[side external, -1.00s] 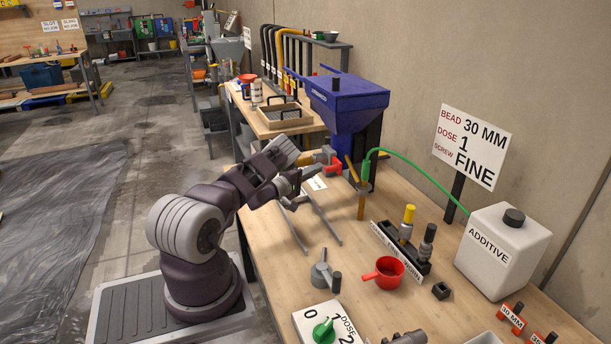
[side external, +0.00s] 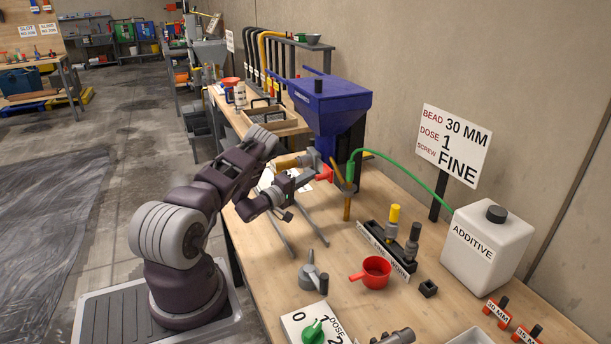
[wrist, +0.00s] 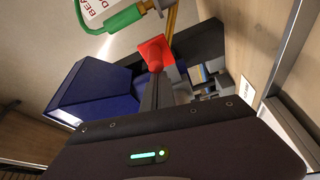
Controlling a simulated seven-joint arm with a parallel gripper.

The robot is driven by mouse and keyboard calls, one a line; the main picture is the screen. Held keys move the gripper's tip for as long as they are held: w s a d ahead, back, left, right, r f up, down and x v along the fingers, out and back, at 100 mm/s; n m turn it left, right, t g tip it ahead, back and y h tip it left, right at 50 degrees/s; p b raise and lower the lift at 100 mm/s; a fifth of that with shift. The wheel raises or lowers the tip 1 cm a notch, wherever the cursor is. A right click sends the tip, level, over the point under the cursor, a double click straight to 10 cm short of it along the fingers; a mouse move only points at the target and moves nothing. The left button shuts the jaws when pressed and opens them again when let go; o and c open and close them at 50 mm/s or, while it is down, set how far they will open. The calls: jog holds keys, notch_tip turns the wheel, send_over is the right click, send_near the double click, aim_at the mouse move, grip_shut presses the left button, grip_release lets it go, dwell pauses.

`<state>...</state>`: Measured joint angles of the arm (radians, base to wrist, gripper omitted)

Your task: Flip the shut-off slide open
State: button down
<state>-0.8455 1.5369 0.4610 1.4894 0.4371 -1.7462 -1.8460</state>
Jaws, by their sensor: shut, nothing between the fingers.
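The red slide piece (side external: 325,173) sits at the outlet below the blue hopper (side external: 330,105), beside a grey fitting. In the wrist view the red piece (wrist: 154,55) is straight ahead of my fingertips. My gripper (side external: 306,178) is shut and empty, just left of the red piece in the side view. In the wrist view its dark fingers (wrist: 155,92) run up to the red piece's lower edge. I cannot tell whether they touch it. My fingers partly hide the piece's lower part there.
A green hose (side external: 400,170) runs from the hopper outlet to the white additive can (side external: 487,250). A red cup (side external: 375,271), a nozzle rack (side external: 385,250) and a dose dial (side external: 312,332) stand nearer. Two grey rails (side external: 272,235) lie below my gripper.

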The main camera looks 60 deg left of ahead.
jog(key=shift+w+d, duration=0.15)
jog(key=shift+d, duration=0.2)
jog(key=v, duration=1)
jog(key=shift+a, duration=0.35)
